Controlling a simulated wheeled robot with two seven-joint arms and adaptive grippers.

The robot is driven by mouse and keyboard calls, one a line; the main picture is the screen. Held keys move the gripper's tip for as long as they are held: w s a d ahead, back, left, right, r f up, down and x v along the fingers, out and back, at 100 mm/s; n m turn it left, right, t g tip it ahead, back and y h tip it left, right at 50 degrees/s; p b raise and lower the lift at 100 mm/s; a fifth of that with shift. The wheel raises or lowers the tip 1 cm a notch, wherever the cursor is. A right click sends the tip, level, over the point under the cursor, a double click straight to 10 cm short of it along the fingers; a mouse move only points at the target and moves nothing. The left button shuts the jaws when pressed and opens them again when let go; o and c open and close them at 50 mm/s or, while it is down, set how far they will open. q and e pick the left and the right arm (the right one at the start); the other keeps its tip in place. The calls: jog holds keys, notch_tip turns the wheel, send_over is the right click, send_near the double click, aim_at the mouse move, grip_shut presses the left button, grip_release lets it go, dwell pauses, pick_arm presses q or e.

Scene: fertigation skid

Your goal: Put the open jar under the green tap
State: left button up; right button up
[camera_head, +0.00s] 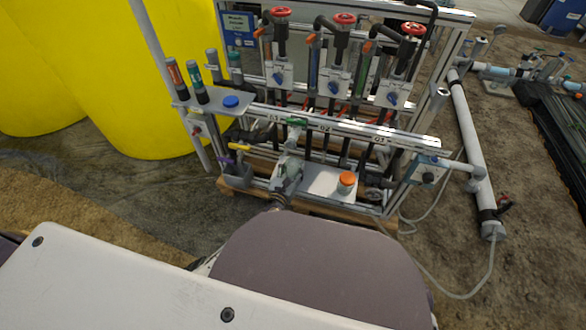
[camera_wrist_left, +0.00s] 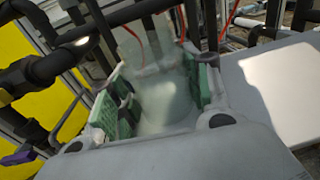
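The open jar (camera_wrist_left: 165,100) is clear and pale, and sits between the green-padded fingers of my left gripper (camera_wrist_left: 160,98) in the left wrist view. The fingers appear closed on its sides. In the head view my left gripper (camera_head: 288,176) is low at the front of the skid, and the jar is hard to make out there. The green tap (camera_head: 296,122) is on the front rail above the gripper. The jar's exact alignment with its outlet cannot be told. My right gripper is not in view.
A jar with an orange lid (camera_head: 347,181) stands on a white plate (camera_head: 317,180) right of the gripper. A yellow tap (camera_head: 240,147) and purple tap (camera_head: 227,160) are left. A grey shelf (camera_head: 212,105) holds bottles and a blue disc (camera_head: 231,102). Pipes crowd behind the rail.

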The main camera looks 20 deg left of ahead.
pick_arm(q)
jog(key=o, duration=0.4)
jog(key=s+a, duration=0.1)
jog(key=s, duration=1.1)
jog(key=shift+r, duration=0.3)
dwell(0.8)
